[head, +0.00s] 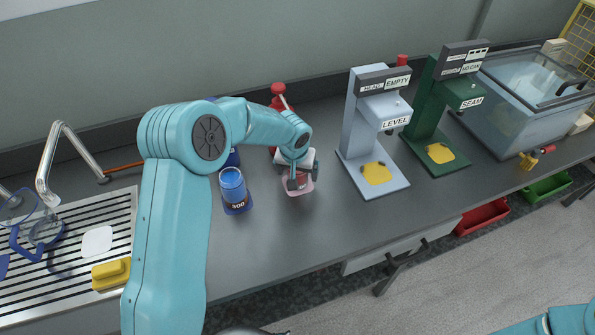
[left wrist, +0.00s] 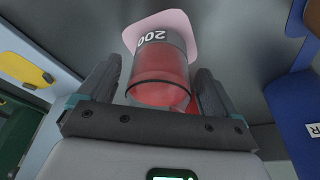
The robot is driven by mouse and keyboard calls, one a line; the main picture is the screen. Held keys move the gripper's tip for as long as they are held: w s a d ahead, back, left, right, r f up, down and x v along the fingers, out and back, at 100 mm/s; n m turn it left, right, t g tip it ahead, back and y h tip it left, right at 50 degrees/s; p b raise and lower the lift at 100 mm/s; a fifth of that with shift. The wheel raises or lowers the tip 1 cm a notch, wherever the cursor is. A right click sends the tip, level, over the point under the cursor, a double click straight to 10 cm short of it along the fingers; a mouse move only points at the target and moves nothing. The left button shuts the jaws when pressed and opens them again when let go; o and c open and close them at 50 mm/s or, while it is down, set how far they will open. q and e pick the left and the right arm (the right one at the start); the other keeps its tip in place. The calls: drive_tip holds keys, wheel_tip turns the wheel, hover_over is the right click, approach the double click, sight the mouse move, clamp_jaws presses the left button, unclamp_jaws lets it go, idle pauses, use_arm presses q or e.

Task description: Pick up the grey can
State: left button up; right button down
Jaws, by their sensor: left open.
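My left gripper (head: 300,182) is open over a small pink pad (head: 299,191) on the counter. In the left wrist view, its two fingers (left wrist: 158,95) stand on either side of a see-through reddish cup (left wrist: 158,80) with a dark rim, with a gap at each side. That cup is on the pink pad (left wrist: 176,22), near the marking "200"; in the head view the gripper mostly hides it. I cannot make out a plainly grey can in either view. My right gripper is out of view.
A blue cup (head: 232,186) stands on a blue pad marked "300" to the left. A pale blue LEVEL stand (head: 352,140), a green SEAM stand (head: 424,105) and a clear-lidded bin (head: 515,115) are to the right. A drain rack with a yellow sponge (head: 111,273) is at left.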

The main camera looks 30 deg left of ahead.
use_arm(q)
drive_tip(key=c, duration=1.2)
drive_tip(key=shift+w, duration=0.1)
